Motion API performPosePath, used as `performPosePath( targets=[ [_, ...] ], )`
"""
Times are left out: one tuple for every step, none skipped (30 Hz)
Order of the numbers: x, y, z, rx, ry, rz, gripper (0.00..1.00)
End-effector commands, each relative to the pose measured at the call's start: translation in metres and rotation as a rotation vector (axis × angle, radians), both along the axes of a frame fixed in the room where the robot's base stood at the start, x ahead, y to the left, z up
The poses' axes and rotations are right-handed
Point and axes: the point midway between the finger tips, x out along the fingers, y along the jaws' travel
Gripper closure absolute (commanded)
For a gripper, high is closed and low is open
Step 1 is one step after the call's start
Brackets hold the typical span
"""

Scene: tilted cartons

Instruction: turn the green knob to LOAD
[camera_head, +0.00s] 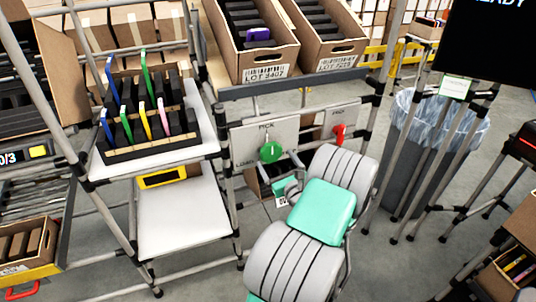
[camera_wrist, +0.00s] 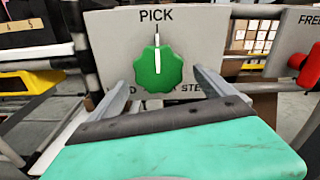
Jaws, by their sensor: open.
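The green knob (camera_head: 271,151) sits on a grey panel (camera_head: 246,138) below the shelf with cartons. In the wrist view the round, scalloped knob (camera_wrist: 158,72) has a white pointer line aimed straight up at PICK. The LOAD label at lower left is partly hidden by a finger; another label at lower right is partly covered. My gripper (camera_head: 286,173) is open, in front of the panel. In the wrist view its two fingers stand on either side of the knob, with gaps; I cannot tell how far their tips are from the panel.
A red handle (camera_head: 339,131) is on a neighbouring panel to the right. Two cartons (camera_head: 262,72) stand tilted on the shelf above. A rack of coloured items (camera_head: 150,150) stands to the left. A lined bin (camera_head: 400,150) is at right.

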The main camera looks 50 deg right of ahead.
Motion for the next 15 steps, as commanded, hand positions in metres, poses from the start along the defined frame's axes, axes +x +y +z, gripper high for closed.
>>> performPosePath(
  targets=[
    [0.01, -0.005, 0.001, -0.003, 0.002, 0.005, 0.07],
    [0.016, -0.007, 0.0, -0.003, 0.003, 0.006, 0.07],
    [0.022, -0.011, 0.001, -0.003, 0.002, 0.005, 0.07],
    [0.027, -0.014, 0.001, -0.003, 0.002, 0.005, 0.07],
    [0.031, -0.016, 0.001, -0.003, 0.003, 0.005, 0.07],
    [0.036, -0.019, 0.0, -0.002, 0.004, 0.006, 0.07],
    [0.039, -0.021, 0.0, -0.002, 0.004, 0.006, 0.07],
    [0.041, -0.022, 0.0, -0.002, 0.004, 0.005, 0.07],
    [0.042, -0.024, 0.0, -0.002, 0.003, 0.004, 0.07],
    [0.043, -0.024, 0.0, -0.003, 0.003, 0.003, 0.07],
    [0.044, -0.025, 0.0, -0.003, 0.003, 0.003, 0.07],
    [0.045, -0.024, 0.0, -0.003, 0.004, 0.004, 0.07],
    [0.045, -0.024, 0.0, -0.002, 0.004, 0.005, 0.07],
    [0.045, -0.024, 0.0, -0.002, 0.004, 0.005, 0.07],
    [0.045, -0.024, 0.0, -0.003, 0.004, 0.005, 0.07]
  ],
)
